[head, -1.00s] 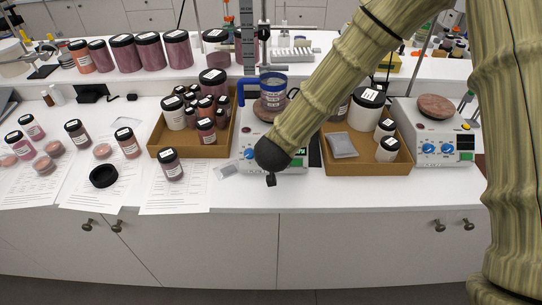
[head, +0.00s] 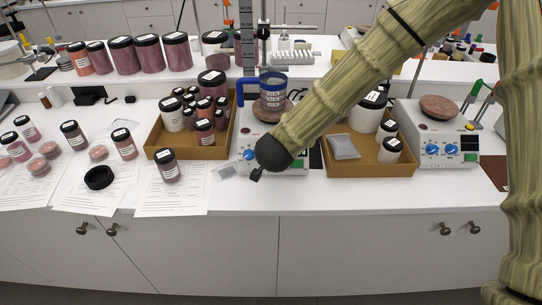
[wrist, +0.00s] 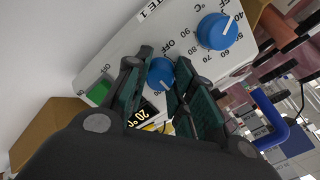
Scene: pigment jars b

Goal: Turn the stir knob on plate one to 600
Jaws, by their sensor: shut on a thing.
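My gripper also shows in the head view (head: 256,175).
A blue-banded vessel (head: 273,90) stands on plate one. Cardboard trays of jars flank it, left (head: 190,154) and right (head: 365,168). A second hotplate (head: 450,150) is at the right. Jars and papers cover the left bench.

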